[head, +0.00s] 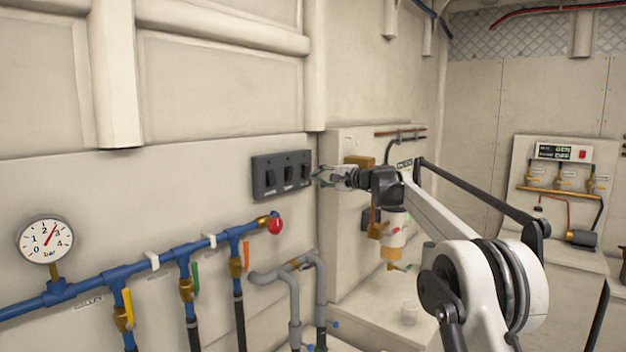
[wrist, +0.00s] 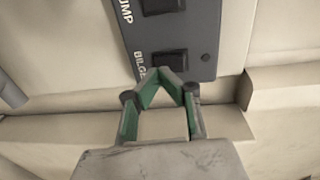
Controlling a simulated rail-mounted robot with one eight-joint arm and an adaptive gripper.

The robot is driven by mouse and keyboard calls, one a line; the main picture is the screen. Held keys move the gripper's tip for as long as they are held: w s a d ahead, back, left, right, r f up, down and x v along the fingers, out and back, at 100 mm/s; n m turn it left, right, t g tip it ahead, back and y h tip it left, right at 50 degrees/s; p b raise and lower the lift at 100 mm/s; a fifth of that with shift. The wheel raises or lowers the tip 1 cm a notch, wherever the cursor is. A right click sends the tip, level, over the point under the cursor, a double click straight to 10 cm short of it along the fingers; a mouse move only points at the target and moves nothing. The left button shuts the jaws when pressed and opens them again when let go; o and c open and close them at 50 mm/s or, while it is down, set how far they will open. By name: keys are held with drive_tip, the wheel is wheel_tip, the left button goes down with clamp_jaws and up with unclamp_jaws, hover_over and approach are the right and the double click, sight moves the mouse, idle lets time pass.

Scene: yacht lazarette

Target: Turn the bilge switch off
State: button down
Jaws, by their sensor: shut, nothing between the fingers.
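The dark grey switch panel (head: 268,186) is on the left wall in the head view, with three black rocker switches in a row. In the wrist view the switch (wrist: 170,59) beside the printed word "BILGE" is at the panel's near end, with its lower part close to the fingertips. My gripper (head: 316,180) is at the right end of the panel, also seen in the wrist view (wrist: 170,77). Its green-padded fingers are shut and empty, with the tips just below the bilge switch in the picture. I cannot tell whether they touch it.
Another switch (wrist: 162,5) sits above, next to the label "PUMP". Blue pipes (head: 110,286) with valves and a red knob (head: 275,226) run below the panel. A pressure gauge (head: 45,241) is at the left. A wall corner stands just right of the panel.

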drive_tip(key=s+d+f+b, duration=0.2)
drive_tip(key=s+d, duration=0.4)
drive_tip(key=d, duration=0.4)
drive_tip(key=shift+f, duration=0.15)
drive_tip(key=shift+s, duration=0.1)
drive_tip(key=s+d+f+n+g+h+b, duration=0.1)
drive_tip(key=s+d+f+h, duration=0.1)
drive_tip(key=s, duration=0.8)
drive_tip(key=s+d+f+n+h+b, duration=0.1)
drive_tip(key=s+d+f+h, duration=0.15)
drive_tip(key=s, duration=0.75)
drive_tip(key=s+d+f+n+g+h+b, duration=0.1)
drive_tip(key=s+f+n+h, duration=0.15)
drive_tip(key=s, duration=0.75)
drive_tip(key=s+d+f+h, duration=0.2)
drive_tip(key=s+d+f, duration=0.2)
drive_tip(key=s+f, duration=0.3)
drive_tip(key=s+d+f+n+h+b, duration=0.1)
drive_tip(key=s+d+f+h, duration=0.2)
drive_tip(key=s+f, duration=0.4)
drive_tip(key=s+d+f+n+h+b, duration=0.1)
drive_tip(key=s+d+f, duration=0.5)
drive_tip(key=s, duration=1)
drive_tip(key=shift+f+h, duration=0.55)
drive_tip(key=shift+h, duration=0.15)
drive_tip(key=shift+w+r, duration=0.1)
